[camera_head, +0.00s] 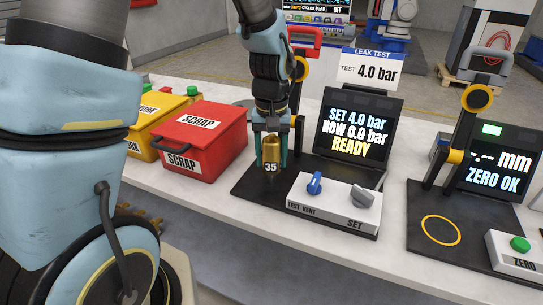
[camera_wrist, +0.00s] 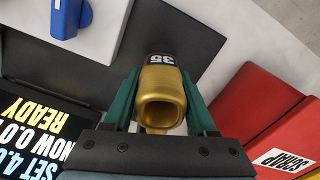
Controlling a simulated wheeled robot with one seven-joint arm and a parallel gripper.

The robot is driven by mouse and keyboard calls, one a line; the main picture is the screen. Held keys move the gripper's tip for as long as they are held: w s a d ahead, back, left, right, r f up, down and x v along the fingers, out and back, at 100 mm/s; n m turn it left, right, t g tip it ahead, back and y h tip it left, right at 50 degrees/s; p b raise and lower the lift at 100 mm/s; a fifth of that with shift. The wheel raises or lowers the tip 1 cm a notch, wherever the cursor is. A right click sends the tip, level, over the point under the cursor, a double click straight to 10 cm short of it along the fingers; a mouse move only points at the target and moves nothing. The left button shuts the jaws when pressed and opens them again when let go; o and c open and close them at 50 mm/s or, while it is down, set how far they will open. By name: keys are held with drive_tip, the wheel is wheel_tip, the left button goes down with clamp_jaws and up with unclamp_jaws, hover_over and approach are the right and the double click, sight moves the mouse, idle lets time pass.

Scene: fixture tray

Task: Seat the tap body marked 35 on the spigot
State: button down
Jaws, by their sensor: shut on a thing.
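The brass tap body (camera_head: 271,150) carries a black label reading 35. It is upright between the green fingers of my gripper (camera_head: 271,158), which is shut on it over the left part of the leak test station's black base plate (camera_head: 245,182). In the wrist view the tap body (camera_wrist: 160,95) shows its open brass mouth toward the camera, with a green finger of my gripper (camera_wrist: 160,105) on each side. The spigot is hidden under or behind the tap body. I cannot tell whether the two touch.
A red SCRAP box (camera_head: 205,140) stands close left of the station, with a yellow box (camera_head: 160,120) beyond. A control box (camera_head: 333,205) with blue and grey knobs is at right. The station screen (camera_head: 357,133) reads NOW 0.0 bar, READY. A gauge station (camera_head: 440,215) stands further right.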

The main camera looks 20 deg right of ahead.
sight(271, 147)
drive_tip(key=shift+f+b, duration=1.25)
drive_tip(key=shift+f, duration=0.75)
idle(1.8)
unclamp_jaws()
idle(0.5)
drive_tip(key=shift+r+p, duration=3.05)
drive_tip(key=shift+r, duration=0.55)
drive_tip(key=shift+s+f, duration=0.1)
